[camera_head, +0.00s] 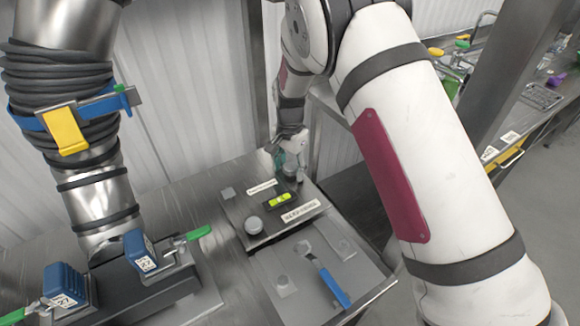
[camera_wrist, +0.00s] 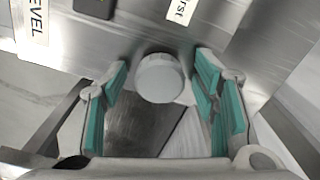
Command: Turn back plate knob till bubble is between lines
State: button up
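A metal plate (camera_head: 230,211) on the bench carries a bubble level (camera_head: 279,200) with a bright yellow-green vial; the bubble's place between the lines is too small to tell. The back knob, a round grey cap, shows in the wrist view (camera_wrist: 160,78). My gripper (camera_wrist: 162,72) is open, its two teal-padded fingers on either side of this knob with visible gaps. In the head view my gripper (camera_head: 290,150) is over the plate's back edge and mostly hides that knob. A second round knob (camera_head: 253,225) is at the plate's front left.
Labels (camera_head: 301,211) are on the plate. A metal post (camera_head: 256,75) rises behind the bench.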

aim_at(290, 166)
notch_tip(290, 166, up, 12)
dwell(0.7)
jog(key=shift+s, duration=0.1)
dwell(0.3)
